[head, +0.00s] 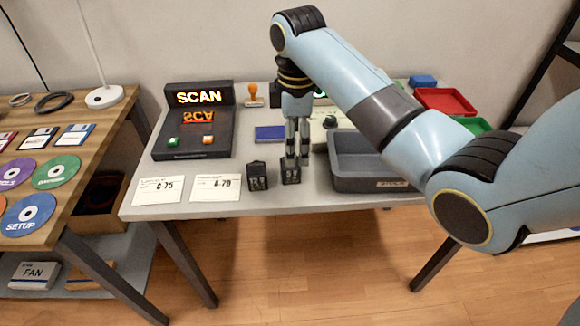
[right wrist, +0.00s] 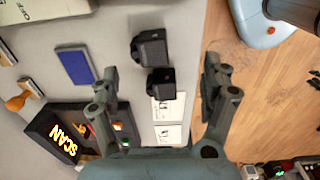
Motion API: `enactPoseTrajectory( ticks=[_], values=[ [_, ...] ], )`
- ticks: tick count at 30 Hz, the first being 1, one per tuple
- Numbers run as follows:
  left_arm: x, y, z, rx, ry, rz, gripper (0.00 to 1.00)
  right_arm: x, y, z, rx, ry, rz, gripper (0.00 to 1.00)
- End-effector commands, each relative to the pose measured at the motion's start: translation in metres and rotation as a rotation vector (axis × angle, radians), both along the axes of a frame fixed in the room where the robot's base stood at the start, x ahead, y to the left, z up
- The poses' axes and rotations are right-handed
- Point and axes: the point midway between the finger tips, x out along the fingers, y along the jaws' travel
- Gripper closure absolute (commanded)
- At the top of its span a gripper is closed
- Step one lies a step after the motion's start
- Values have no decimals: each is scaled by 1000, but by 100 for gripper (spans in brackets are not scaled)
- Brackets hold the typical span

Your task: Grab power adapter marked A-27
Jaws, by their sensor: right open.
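Two black power adapters stand near the front edge of the grey table: a left one (head: 258,176) and a right one (head: 291,173). Their pale markings are too small to read, so I cannot tell which is A-27. My right gripper (head: 297,152) points down at the right adapter and partly covers it. In the right wrist view my right gripper (right wrist: 161,68) is open and empty. There the two adapters, one (right wrist: 150,47) and the other (right wrist: 160,83), show beyond and between the spread fingers; contact is not clear. My left gripper is not in view.
Two white cards, reading C-75 (head: 158,191) and what looks like A-79 (head: 215,187), lie left of the adapters. A grey bin (head: 365,178) stands close on the right. A scan station (head: 196,130), blue pad (head: 270,133) and stamp (head: 253,97) are behind.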

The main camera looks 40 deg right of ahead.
Motion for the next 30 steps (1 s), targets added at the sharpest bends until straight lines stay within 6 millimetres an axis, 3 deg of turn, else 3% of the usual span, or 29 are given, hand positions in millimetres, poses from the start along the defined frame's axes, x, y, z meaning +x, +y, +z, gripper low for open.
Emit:
enactPoseTrajectory(
  ticks=[2,5,12,19,26,30],
  values=[
    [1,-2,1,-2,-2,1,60,15,-2,11,9,17,57,19],
    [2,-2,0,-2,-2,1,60,21,-2,9,15,32,96,19],
    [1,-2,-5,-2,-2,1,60,22,-2,-29,15,34,104,19],
    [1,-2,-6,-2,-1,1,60,22,-2,-49,15,33,103,19],
    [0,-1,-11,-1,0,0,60,22,-2,-85,16,32,102,19],
    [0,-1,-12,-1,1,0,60,22,-2,-93,15,30,102,19]
  ],
)
